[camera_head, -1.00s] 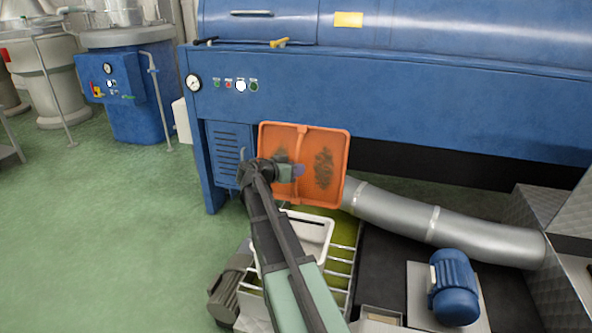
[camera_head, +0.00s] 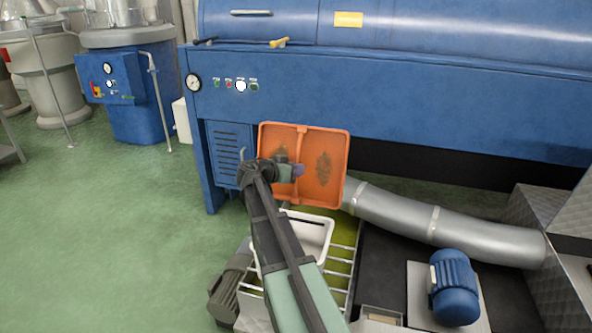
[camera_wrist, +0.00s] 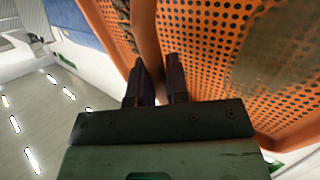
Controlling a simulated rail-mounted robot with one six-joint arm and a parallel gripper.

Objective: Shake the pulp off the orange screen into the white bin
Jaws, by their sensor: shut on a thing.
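The orange screen (camera_head: 335,150) is held upright, its face with a central bar turned to the head camera. Dark pulp (camera_head: 323,170) clings in a thin patch on its right half, with a smaller patch at the upper left. My gripper (camera_head: 292,171) is shut on the screen's central bar; in the wrist view the fingers (camera_wrist: 157,85) pinch the bar, with the perforated orange mesh (camera_wrist: 205,45) on both sides. The white bin (camera_head: 318,228) is below the screen, partly hidden behind my arm. Its inside is mostly hidden.
A large blue machine (camera_head: 400,100) stands right behind the screen. A silver pipe (camera_head: 400,213) runs to the right of the bin. A metal rack (camera_head: 342,262) and a blue motor (camera_head: 453,287) are at the lower right. Green floor (camera_head: 100,230) is clear at left.

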